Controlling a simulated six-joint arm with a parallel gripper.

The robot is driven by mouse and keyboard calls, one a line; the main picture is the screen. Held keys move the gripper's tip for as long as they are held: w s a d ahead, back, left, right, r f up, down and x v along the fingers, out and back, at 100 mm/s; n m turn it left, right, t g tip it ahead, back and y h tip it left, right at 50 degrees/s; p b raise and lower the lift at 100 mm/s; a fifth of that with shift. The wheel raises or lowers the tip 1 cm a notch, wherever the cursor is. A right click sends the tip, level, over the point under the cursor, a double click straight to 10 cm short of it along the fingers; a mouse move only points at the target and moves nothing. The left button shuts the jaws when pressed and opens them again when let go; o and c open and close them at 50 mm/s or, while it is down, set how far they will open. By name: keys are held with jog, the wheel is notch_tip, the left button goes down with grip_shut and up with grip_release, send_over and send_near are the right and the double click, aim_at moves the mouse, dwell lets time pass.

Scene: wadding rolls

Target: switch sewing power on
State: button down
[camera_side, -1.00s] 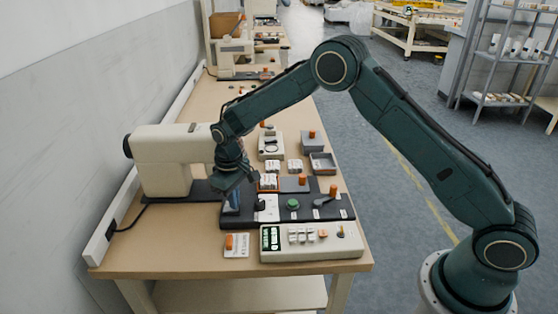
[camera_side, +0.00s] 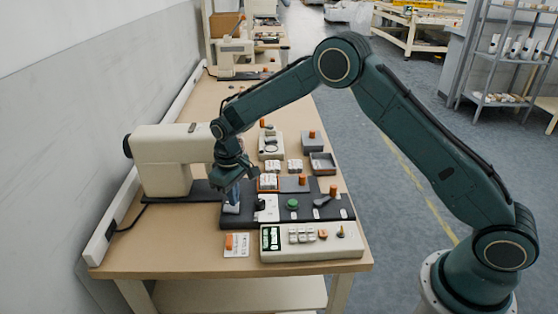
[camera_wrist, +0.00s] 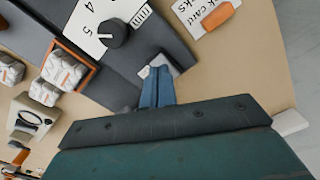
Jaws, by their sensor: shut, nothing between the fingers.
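A dark control panel (camera_side: 318,213) lies on the table in front of the white sewing machine (camera_side: 163,158). At the panel's left end is a small pale plate (camera_side: 231,209), which looks like the power switch's place. My gripper (camera_side: 232,203) is shut and empty, pointing down just above that plate. In the wrist view my blue fingertips (camera_wrist: 158,72) are together over the panel's end, and a pale corner of the plate (camera_wrist: 172,68) shows behind them. The fingers hide the switch itself, so its position cannot be told.
Beside the plate stands a black dial (camera_wrist: 114,33) on a white numbered face. Further along are a green button (camera_side: 292,204) and an orange-tipped lever (camera_side: 328,195). A keypad box (camera_side: 312,243) and a card with an orange block (camera_side: 236,243) lie in front. Several trays stand behind.

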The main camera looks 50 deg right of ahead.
jog(key=shift+r, duration=2.75)
notch_tip(320, 180, up, 12)
jog(key=t, duration=0.1)
send_over(236, 208)
jog(key=s+d, duration=0.3)
jog(key=s, duration=0.4)
jog(key=s+d+r+m+t, duration=0.1)
jog(key=s+d+r+t, duration=0.15)
jog(key=s+r, duration=0.5)
jog(key=s+d+m+t, duration=0.1)
jog(key=s+d, duration=0.1)
jog(key=s, duration=0.9)
jog(key=s+d+m+t, duration=0.1)
jog(key=s, duration=1)
jog(key=shift+d+r, duration=0.3)
jog(key=shift+d, duration=0.1)
